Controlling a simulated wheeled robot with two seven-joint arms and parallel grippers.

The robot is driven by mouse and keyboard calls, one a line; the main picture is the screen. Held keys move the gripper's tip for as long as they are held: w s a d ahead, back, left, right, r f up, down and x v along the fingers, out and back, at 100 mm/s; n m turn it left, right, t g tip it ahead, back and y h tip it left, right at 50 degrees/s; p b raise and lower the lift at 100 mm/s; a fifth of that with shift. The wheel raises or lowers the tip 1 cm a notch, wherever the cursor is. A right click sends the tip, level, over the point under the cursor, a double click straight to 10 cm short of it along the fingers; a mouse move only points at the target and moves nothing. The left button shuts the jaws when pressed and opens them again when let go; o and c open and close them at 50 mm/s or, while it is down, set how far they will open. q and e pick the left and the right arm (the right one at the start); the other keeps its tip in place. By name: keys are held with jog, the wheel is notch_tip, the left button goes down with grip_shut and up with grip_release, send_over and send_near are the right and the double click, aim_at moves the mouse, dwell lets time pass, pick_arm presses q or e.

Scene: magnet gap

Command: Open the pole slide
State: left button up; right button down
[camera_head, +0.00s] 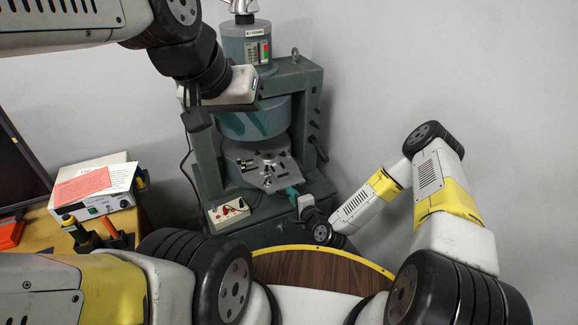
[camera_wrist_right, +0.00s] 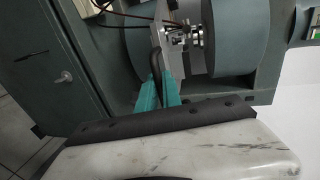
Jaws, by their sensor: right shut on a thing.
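A green magnet frame (camera_head: 305,120) stands on the far side, with large round poles above and below a gap. A grey slide plate (camera_head: 262,168) with small fittings sits in the gap; it also shows in the right wrist view (camera_wrist_right: 170,40). My right gripper (camera_head: 291,191) is at the plate's front right edge. In the right wrist view its teal fingers (camera_wrist_right: 160,88) are shut on a dark handle (camera_wrist_right: 155,62) at the plate's edge. My left gripper (camera_head: 197,119) hangs in front of the magnet's upper left, away from the plate; its finger opening is not clear.
A small white switch box (camera_head: 228,212) is on the magnet's base at left, with dark cables above it. A wooden bench (camera_head: 45,228) at left holds a power supply (camera_head: 95,200), a red card, a screen and tools. A round brown top with yellow rim (camera_head: 310,270) is in front.

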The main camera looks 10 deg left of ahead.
jog(key=f+v, duration=0.2)
jog(key=v, duration=0.9)
jog(key=shift+s+d+f, duration=0.1)
jog(key=shift+s+f, duration=0.05)
jog(key=c, duration=1.5)
grip_release()
jog(key=shift+c, duration=0.2)
